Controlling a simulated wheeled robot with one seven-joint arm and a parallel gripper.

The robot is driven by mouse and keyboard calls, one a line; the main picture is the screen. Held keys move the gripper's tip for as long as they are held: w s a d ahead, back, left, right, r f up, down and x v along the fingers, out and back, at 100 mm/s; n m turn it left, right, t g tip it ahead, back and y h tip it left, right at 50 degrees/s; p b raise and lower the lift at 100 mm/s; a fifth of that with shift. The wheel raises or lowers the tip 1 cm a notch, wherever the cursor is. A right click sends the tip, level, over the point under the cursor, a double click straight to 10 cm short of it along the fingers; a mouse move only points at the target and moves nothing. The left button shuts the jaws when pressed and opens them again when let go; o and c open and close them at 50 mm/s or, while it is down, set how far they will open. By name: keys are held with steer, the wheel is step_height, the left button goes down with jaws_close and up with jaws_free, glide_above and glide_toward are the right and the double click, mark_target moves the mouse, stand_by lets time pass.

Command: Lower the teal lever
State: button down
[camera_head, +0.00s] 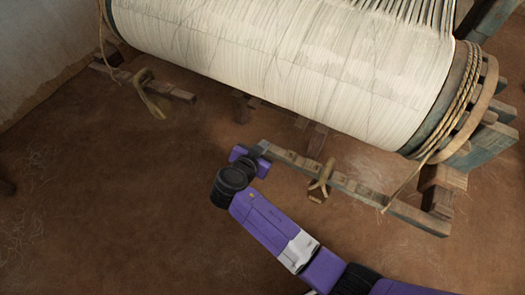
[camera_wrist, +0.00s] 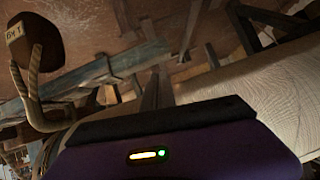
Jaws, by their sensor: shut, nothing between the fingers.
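The teal lever (camera_head: 365,192) is a long worn bar with faded teal paint, running from beside my gripper down to the right below the big white warp roll. It also shows in the wrist view (camera_wrist: 105,72) as a teal bar slanting up to the right. My gripper (camera_head: 260,151) is shut and empty at the lever's left end. It looks very close to that end, but I cannot tell whether they touch. In the wrist view my purple gripper body fills the lower middle, and its fingertips are hard to make out.
Bare earthen floor (camera_head: 100,220) is open at left.

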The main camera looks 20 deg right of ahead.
steer(key=w+r+v, duration=0.1)
steer(key=v, duration=1)
steer(key=shift+w+a, duration=0.2)
steer(key=shift+r, duration=0.1)
